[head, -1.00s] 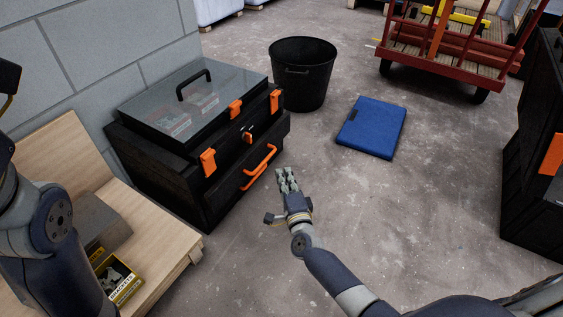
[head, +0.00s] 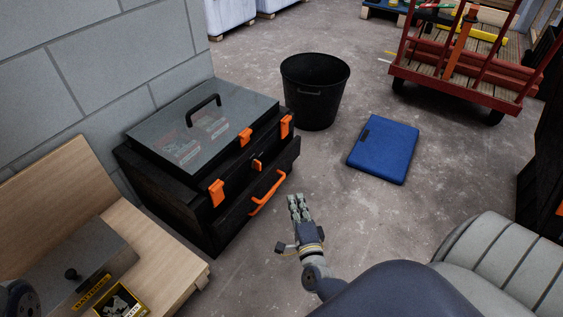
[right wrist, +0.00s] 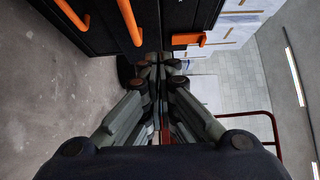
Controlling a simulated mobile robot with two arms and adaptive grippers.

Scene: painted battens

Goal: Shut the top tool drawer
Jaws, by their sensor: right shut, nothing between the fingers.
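The black tool chest (head: 165,190) stands against the grey wall, with a clear grey lid and orange latches. Its tool drawer (head: 237,217), with an orange handle (head: 267,193), sticks out a little at the front. In the right wrist view orange handles (right wrist: 130,22) show on dark fronts at the top. My right gripper (head: 298,201) is shut and empty, just right of the drawer handle and apart from it in the head view. Its fingers (right wrist: 160,75) meet in the right wrist view. My left gripper is not in view.
A wooden bench (head: 150,262) with a grey metal box (head: 75,275) and a small yellow box (head: 122,303) is at the lower left. A red cart (head: 465,85) is at the upper right.

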